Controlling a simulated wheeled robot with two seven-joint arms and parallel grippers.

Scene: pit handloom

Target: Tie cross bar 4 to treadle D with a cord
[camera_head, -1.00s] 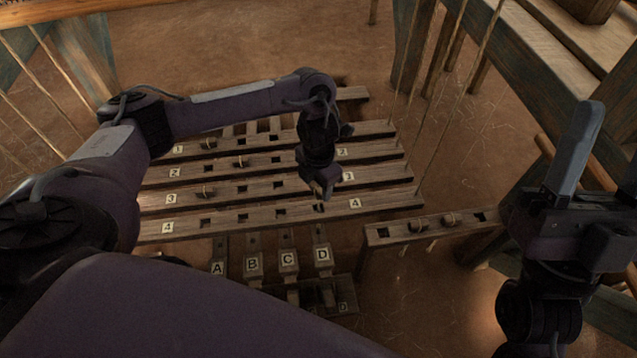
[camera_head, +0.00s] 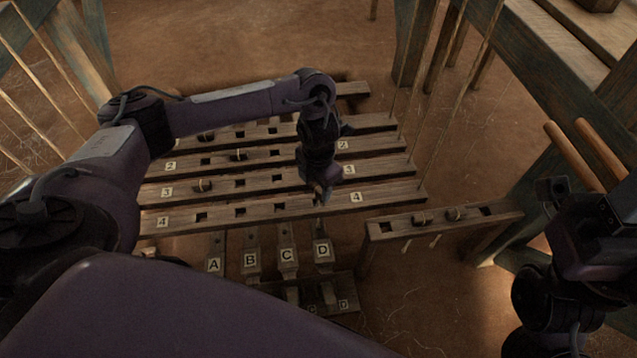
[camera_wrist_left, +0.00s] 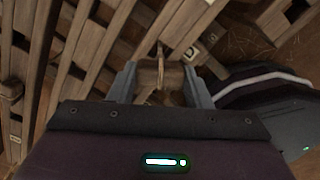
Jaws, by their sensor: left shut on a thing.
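Cross bar 4 (camera_head: 185,223) is the nearest of the slotted wooden bars, marked 4 at both ends. Treadle D (camera_head: 322,251) lies below and in front of its right part, with its letter plate showing. My left gripper (camera_head: 321,194) is over the right part of cross bar 4, near its rightmost slot. In the left wrist view the left gripper (camera_wrist_left: 160,82) is shut on a small wooden piece with a pale cord (camera_wrist_left: 160,58) at its middle. I cannot tell whether the cord passes through the slot. My right gripper is at the right edge, its fingers not clear.
Treadles A (camera_head: 214,265), B (camera_head: 250,260) and C (camera_head: 287,255) lie left of D. Thin upright cords hang near the bars' right ends. Loom posts stand at the right.

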